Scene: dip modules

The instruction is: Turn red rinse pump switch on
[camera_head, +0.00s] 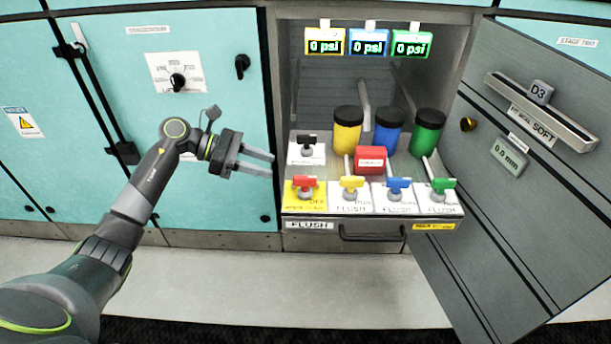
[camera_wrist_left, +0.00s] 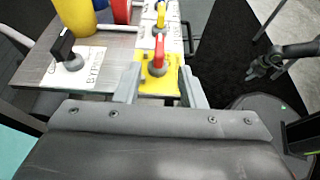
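The red rinse pump switch (camera_head: 305,186) has a red handle on a yellow plate (camera_head: 291,203), at the front left of the pulled-out flush drawer. In the left wrist view the red switch (camera_wrist_left: 157,58) stands beyond the fingertips, between their lines. My left gripper (camera_head: 273,164) is open and empty, just left of the drawer and a little above the switch. Its two fingers (camera_wrist_left: 160,88) also show apart in the left wrist view. They do not visibly touch the handle. A dark arm end, seemingly my right gripper (camera_wrist_left: 268,65), shows at right there; its fingers are unclear.
Yellow (camera_head: 352,188), blue (camera_head: 398,187) and green (camera_head: 442,186) switches stand in a row to the right. A black switch (camera_head: 308,148) and a red block (camera_head: 371,159) lie behind. Colored bottles stand further back. An open grey door (camera_head: 530,200) bounds the right.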

